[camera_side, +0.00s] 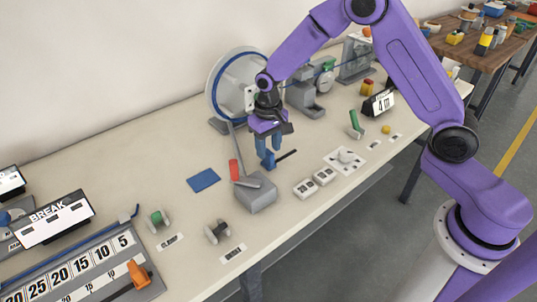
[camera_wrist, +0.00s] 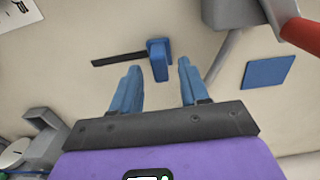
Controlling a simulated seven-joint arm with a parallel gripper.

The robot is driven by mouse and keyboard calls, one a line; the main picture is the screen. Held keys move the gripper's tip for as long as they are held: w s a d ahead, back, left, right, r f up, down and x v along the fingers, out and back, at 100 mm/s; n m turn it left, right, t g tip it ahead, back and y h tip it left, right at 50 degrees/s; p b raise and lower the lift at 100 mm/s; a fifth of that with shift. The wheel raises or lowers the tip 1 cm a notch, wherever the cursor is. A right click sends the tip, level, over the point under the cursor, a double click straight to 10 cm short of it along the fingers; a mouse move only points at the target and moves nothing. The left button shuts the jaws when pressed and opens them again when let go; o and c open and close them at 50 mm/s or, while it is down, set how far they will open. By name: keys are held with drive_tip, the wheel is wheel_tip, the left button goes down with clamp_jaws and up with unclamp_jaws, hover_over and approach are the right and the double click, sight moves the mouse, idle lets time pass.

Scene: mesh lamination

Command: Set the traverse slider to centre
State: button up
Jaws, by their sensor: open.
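The traverse slider appears to be the blue upright knob (camera_wrist: 158,60) on a thin dark track (camera_wrist: 118,58); no label on it can be read. In the wrist view the track shows only to the left of the knob, so the knob appears at one end. In the side view the knob (camera_side: 268,160) is at the left end of the visible track (camera_side: 287,154). My gripper (camera_side: 269,146) is open, pointing down just above the knob. In the wrist view its blue fingers (camera_wrist: 158,72) are apart, one on each side of the knob. I cannot tell whether they touch it.
A grey box with a red-handled lever (camera_side: 256,194) stands close in front of the slider. A blue pad (camera_side: 203,180) lies to the left. A large white disc (camera_side: 233,85) and grey machinery (camera_side: 306,95) stand behind. White sockets (camera_side: 315,182) lie to the right.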

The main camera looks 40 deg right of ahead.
sight(268, 152)
drive_tip(key=shift+f, duration=1.75)
clamp_jaws()
drive_tip(key=shift+d, duration=2.55)
unclamp_jaws()
drive_tip(key=shift+r, duration=0.1)
